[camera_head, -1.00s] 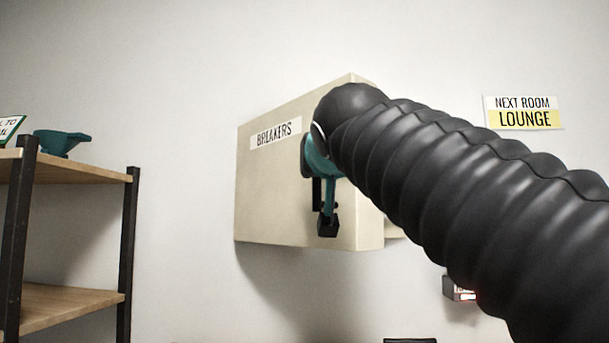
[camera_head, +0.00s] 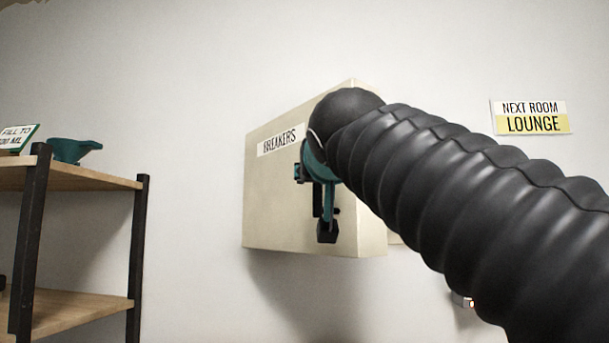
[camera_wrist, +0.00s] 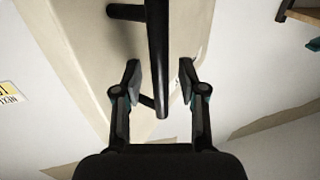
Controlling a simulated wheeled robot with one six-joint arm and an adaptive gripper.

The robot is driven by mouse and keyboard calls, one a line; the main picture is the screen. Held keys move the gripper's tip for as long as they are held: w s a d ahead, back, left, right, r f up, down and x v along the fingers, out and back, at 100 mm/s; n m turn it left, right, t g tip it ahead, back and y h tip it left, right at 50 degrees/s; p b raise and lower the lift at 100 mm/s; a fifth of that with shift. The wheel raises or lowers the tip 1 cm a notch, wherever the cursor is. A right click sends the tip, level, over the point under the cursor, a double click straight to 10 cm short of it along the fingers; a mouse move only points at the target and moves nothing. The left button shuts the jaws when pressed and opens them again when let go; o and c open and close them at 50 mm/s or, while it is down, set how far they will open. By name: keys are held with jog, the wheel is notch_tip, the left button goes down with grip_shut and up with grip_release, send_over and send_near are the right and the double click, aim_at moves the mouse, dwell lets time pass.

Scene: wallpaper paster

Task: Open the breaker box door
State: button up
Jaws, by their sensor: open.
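The beige breaker box (camera_head: 270,205), labelled BREAKERS, is mounted on the wall in the middle of the head view. Its door front looks flat and closed, though my arm hides the right part. My gripper (camera_head: 312,203), with teal and black fingers, is at the front of the box. In the wrist view its fingers (camera_wrist: 160,76) are apart, one on each side of the black bar handle (camera_wrist: 158,45). A gap shows between the bar and each fingertip. My arm and gripper hide most of the handle in the head view.
A wood and black metal shelf (camera_head: 95,176) stands at the left, with a teal container (camera_head: 73,149) on top. A LOUNGE sign (camera_head: 531,117) is on the wall at the right. A small device (camera_head: 463,300) is on the wall below my arm.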

jog(key=s, duration=1.2)
jog(key=shift+d, duration=0.15)
dwell(0.4)
